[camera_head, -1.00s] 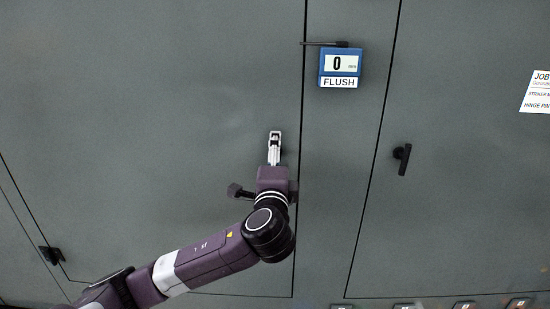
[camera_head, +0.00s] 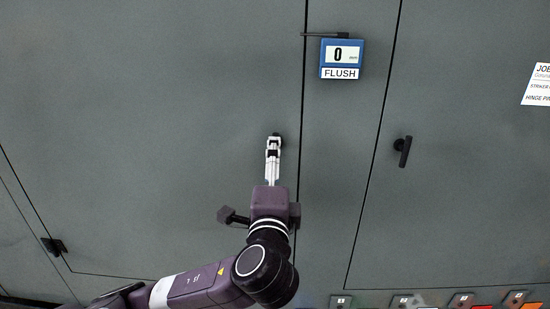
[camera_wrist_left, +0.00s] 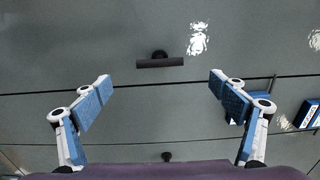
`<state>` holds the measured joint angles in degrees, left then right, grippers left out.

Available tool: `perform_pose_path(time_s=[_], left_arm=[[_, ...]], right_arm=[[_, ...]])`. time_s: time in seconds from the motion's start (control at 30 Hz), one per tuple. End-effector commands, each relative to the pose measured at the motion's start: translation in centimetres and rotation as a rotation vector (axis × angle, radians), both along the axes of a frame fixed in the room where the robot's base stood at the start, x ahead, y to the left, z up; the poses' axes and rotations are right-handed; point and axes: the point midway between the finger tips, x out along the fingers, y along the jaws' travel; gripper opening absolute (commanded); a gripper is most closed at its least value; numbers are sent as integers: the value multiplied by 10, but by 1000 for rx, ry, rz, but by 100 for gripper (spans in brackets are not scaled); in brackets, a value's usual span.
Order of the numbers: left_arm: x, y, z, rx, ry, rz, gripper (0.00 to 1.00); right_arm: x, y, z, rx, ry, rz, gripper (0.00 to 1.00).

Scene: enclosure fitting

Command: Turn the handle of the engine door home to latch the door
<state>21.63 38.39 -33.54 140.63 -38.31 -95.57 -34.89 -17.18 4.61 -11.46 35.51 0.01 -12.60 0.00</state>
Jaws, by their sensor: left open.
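The engine door (camera_head: 150,110) is a large grey panel, and its right seam runs close beside my left gripper. Its black bar handle (camera_wrist_left: 160,62) shows whole in the left wrist view, lying crosswise on a round boss. In the head view only a dark bit of the handle (camera_head: 277,135) shows behind my fingertips. My left gripper (camera_head: 273,142) is open, and it also shows in the left wrist view (camera_wrist_left: 161,82). Its blue-padded fingers are spread to either side of the handle's line, with nothing between the pads. My right gripper is not in view.
A blue gauge (camera_head: 342,58) reading 0 and marked FLUSH sits on the strip right of the seam. A second black handle (camera_head: 404,151) is on the right panel. A black fitting (camera_head: 54,246) is at lower left. Small labelled boxes (camera_head: 461,300) line the bottom right.

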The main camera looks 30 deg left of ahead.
Motion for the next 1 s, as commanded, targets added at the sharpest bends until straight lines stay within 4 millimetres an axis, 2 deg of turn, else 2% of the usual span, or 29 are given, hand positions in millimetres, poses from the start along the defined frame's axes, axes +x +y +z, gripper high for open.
perform_pose_path(time_s=[0.1, 0.27, 0.83, 0.93, 1.0], left_arm=[[-12, -10, -2, -4, 1, -3, 89], [-20, -14, -1, -1, 0, 1, 89], [-20, -14, -2, 1, 3, 2, 89], [-10, -15, -20, -4, 30, -2, 89], [6, -16, -48, -14, 71, -10, 89]], right_arm=[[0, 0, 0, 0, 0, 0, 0], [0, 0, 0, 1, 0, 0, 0], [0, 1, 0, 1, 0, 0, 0], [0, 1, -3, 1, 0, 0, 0], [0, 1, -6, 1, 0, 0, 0]])
